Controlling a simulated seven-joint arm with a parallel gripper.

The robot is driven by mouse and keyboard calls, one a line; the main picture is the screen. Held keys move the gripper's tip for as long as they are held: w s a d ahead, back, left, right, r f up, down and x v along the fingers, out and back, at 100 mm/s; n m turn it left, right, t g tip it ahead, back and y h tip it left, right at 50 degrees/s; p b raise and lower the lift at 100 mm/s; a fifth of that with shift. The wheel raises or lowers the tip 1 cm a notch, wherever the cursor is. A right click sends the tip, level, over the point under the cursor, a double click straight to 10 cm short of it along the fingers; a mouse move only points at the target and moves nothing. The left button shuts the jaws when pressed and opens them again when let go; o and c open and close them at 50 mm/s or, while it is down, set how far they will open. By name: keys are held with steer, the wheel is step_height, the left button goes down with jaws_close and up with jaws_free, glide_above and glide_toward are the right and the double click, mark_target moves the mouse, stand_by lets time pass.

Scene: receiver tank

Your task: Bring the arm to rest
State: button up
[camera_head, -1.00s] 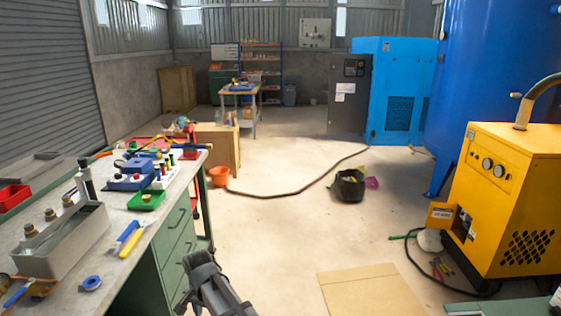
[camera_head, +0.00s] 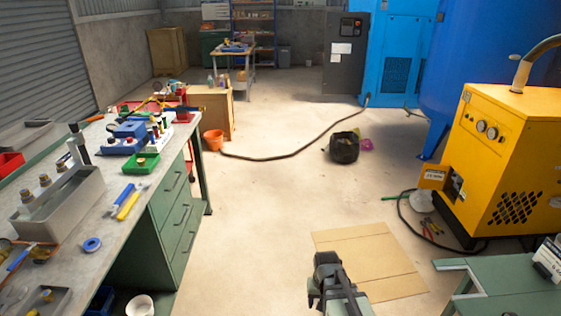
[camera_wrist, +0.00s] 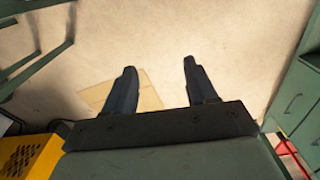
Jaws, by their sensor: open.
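My gripper (camera_wrist: 158,85) shows in the wrist view with its two dark fingers spread apart and nothing between them. Bare concrete floor and part of a flat cardboard sheet (camera_wrist: 140,92) lie beyond the fingers. In the head view my arm's end (camera_head: 328,275) is at the bottom, right of the middle. It appears over the near-left part of the cardboard sheet (camera_head: 370,250). I cannot make out the fingers clearly in the head view.
A workbench (camera_head: 130,205) with tools stands on the left. A yellow machine (camera_head: 505,165) and a green table (camera_head: 500,285) stand on the right. A black bucket (camera_head: 344,148) and a dark hose (camera_head: 300,150) lie on the open floor ahead.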

steer(key=s+d+f+g, duration=0.1)
steer(key=s+f+g, duration=0.1)
steer(key=s+f, duration=0.5)
steer(key=s+d+f+g, duration=0.1)
steer(key=s+f, duration=0.6)
steer(key=s, duration=0.7)
steer(key=s+d+f+g, duration=0.2)
steer(key=s+f, duration=0.5)
steer(key=s, duration=0.4)
steer(key=shift+f+g, duration=0.4)
steer(key=shift+g, duration=0.5)
